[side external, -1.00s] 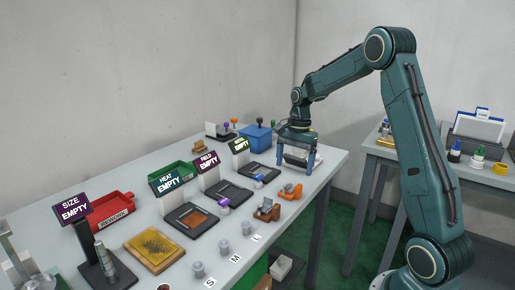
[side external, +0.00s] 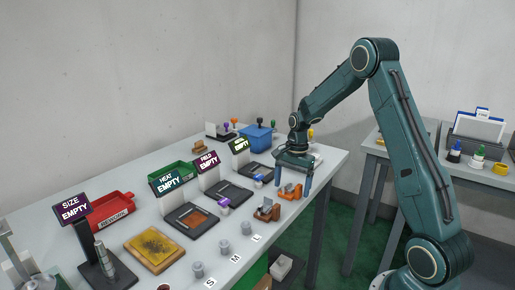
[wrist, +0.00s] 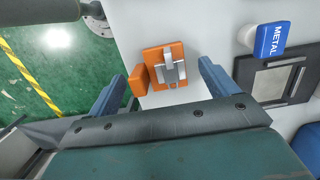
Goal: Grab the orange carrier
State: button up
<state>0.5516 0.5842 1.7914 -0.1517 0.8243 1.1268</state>
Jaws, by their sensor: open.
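The orange carrier (side external: 291,190) sits on the grey table near its front edge, with a grey metal piece on its top. In the wrist view the orange carrier (wrist: 163,68) lies ahead of and between my two fingers, with an orange block at its left side. My gripper (side external: 292,182) is open and empty, its blue fingers pointing down above the carrier. In the wrist view my gripper (wrist: 162,85) shows one finger on each side of the carrier, apart from it.
A brown-orange carrier (side external: 266,210) stands nearby on the table. A blue METAL label (wrist: 272,40) and a dark framed plate (wrist: 275,80) lie to the right in the wrist view. A blue bin (side external: 257,137) stands behind. The green floor (wrist: 35,90) lies beyond the table edge.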

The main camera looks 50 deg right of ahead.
jog(key=shift+f, duration=0.5)
jog(key=shift+c, duration=0.4)
jog(key=c, duration=1.1)
